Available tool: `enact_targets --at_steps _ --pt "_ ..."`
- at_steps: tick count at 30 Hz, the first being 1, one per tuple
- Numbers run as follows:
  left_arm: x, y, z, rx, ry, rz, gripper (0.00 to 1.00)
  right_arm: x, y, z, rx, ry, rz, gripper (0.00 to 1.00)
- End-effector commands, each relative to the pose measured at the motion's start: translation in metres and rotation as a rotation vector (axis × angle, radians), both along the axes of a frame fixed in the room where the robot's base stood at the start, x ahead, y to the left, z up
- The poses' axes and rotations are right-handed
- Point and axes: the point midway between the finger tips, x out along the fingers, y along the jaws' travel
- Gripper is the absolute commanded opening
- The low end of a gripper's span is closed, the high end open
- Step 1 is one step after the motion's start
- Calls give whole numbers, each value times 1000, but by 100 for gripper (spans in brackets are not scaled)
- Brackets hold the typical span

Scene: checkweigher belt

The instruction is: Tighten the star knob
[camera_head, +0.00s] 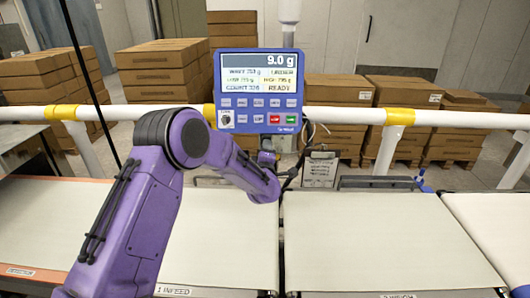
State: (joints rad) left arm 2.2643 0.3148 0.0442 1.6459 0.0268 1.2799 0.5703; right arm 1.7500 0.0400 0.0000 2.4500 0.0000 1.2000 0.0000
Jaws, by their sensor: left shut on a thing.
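My left arm comes in from the lower left, and its purple wrist ends between the two middle belts, below the display. My left gripper (291,174) is small and dark there, beside a small printed card. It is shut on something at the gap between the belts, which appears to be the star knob. The knob is hidden by the gripper and wrist, so its shape and how far it is turned cannot be seen. My right gripper is not in view.
A blue checkweigher display (257,92) reads 9.0 g and READY. A white rail (345,115) with yellow bands runs behind the belts. The infeed belt (225,240) and weigh belt (385,235) are empty. Stacked cartons (160,75) stand behind. A small blue fitting (422,182) is at right.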

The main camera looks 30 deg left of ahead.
Motion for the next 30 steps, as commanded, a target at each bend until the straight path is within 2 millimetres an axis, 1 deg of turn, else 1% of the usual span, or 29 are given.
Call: enact_targets --at_steps 9,10,11,12,20,23,26,30 --pt "0 -1 -2 2 5 -1 14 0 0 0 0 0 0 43" --pt "0 -1 -2 2 5 -1 54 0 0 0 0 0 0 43" --pt "0 -1 -2 2 5 -1 64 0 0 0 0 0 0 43" --pt "0 -1 -2 2 5 -1 69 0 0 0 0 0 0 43" --pt "-1 0 -1 1 2 -1 69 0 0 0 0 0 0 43" --pt "-7 -5 -2 1 2 -2 69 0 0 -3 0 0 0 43" --pt "-24 -16 -3 2 3 -4 69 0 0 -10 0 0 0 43" --pt "-54 -35 -3 2 3 -4 69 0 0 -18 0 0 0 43"
